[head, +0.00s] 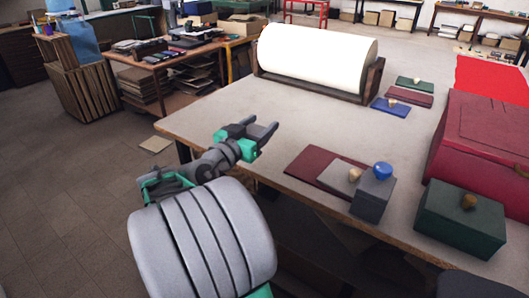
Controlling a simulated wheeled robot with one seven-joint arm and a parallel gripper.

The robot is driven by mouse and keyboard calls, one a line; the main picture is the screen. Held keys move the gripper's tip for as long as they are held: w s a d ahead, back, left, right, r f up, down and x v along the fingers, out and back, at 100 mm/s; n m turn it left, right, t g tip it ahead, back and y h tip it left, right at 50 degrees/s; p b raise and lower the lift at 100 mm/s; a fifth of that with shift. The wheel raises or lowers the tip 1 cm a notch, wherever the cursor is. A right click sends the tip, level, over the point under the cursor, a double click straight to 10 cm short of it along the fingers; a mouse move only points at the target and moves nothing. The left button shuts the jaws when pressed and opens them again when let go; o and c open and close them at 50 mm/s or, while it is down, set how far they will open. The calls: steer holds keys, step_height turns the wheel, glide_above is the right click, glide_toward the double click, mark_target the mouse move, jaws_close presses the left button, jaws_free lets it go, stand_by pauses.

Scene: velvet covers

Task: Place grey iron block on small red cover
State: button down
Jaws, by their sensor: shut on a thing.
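A grey block with a blue knob (371,197), which looks like the grey iron block, stands upright near the table's front edge. A flat grey cover (335,179) with a wooden knob lies beside it, overlapping a larger dark red cover (303,164). A small red cover (416,98) lies farther back, between a green and a blue cover. My gripper (263,126) is above the table's front left part, well left of the grey block and apart from it. Its fingertips stand apart, and I cannot make out anything between them.
A green box (458,229) with a wooden knob and a large red case (490,145) stand at the right. A white roll (318,60) in a wooden stand is at the back. The table (350,125) is clear in the middle.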

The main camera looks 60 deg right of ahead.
steer(key=shift+r, duration=0.15)
steer(key=w+d+f, duration=0.1)
steer(key=d+f, duration=0.1)
steer(key=d, duration=0.2)
steer(key=w+d+f+p, duration=0.1)
steer(key=d+f, duration=0.2)
steer(key=d, duration=0.1)
steer(key=w+d+f, duration=0.1)
steer(key=d+f, duration=0.2)
steer(key=d, duration=0.1)
steer(key=shift+w+d+f, duration=0.15)
steer(key=shift+f, duration=0.05)
steer(key=f, duration=0.2)
steer(key=d+f, duration=0.1)
steer(key=f, duration=0.1)
steer(key=shift+w+d, duration=0.15)
steer(key=shift+d, duration=0.05)
steer(key=shift+f, duration=0.1)
steer(key=shift+f+b, duration=0.25)
steer(key=shift+b, duration=0.15)
steer(key=c, duration=0.5)
jaws_free()
steer(key=shift+a+f, duration=0.1)
steer(key=shift+r+p, duration=0.2)
steer(key=shift+p, duration=0.5)
